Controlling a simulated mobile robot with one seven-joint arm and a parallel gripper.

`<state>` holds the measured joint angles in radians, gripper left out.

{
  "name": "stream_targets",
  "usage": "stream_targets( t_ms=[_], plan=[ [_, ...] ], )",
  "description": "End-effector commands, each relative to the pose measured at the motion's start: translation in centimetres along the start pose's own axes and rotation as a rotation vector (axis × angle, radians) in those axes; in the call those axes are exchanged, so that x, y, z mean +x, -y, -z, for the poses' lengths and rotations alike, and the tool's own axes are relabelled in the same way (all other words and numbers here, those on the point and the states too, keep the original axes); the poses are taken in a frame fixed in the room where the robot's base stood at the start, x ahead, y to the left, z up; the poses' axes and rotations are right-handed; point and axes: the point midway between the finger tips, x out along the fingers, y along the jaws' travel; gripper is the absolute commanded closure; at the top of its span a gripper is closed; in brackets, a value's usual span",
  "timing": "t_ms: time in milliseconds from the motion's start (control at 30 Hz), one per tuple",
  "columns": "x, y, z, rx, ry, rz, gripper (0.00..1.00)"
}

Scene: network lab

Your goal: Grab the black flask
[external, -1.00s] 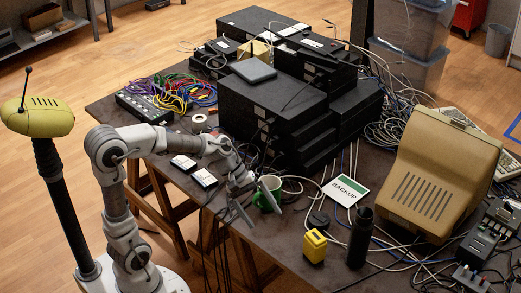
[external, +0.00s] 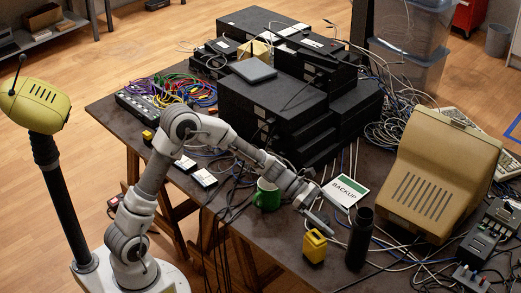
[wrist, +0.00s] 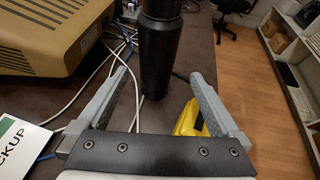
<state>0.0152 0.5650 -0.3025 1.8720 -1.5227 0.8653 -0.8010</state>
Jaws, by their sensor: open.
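The black flask (external: 360,238) stands upright near the front edge of the table in the external view. In the wrist view the flask (wrist: 158,60) stands beyond my fingertips, roughly midway between them, with its top cut off by the frame. My gripper (external: 326,224) is just left of the flask, above the yellow device. In the wrist view my gripper (wrist: 158,78) is open and empty, and its fingers do not touch the flask.
A yellow device (external: 315,246) sits left of the flask, close to one finger in the wrist view (wrist: 190,118). A BACKUP card (external: 345,190), a green mug (external: 266,195) and a beige monitor (external: 440,175) are nearby. Loose cables cross the table.

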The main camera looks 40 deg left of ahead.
Motion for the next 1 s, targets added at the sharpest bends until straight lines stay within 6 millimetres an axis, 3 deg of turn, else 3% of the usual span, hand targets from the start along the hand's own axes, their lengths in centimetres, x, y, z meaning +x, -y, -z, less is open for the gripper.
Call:
stream_targets(
  t_ms=[100, 300, 567, 800, 1000],
  plan=[
    [3.0, 0.1, 0.3, 0.001, 0.001, 0.004, 0.00],
    [6.6, 0.0, 0.2, 0.001, -0.001, 0.002, 0.00],
    [8.4, -0.1, 0.2, 0.003, -0.001, 0.001, 0.00],
    [11.9, -0.5, 0.3, 0.003, -0.001, 0.002, 0.00],
    [13.0, -0.5, 0.1, 0.002, -0.001, -0.001, 0.00]
  ],
)
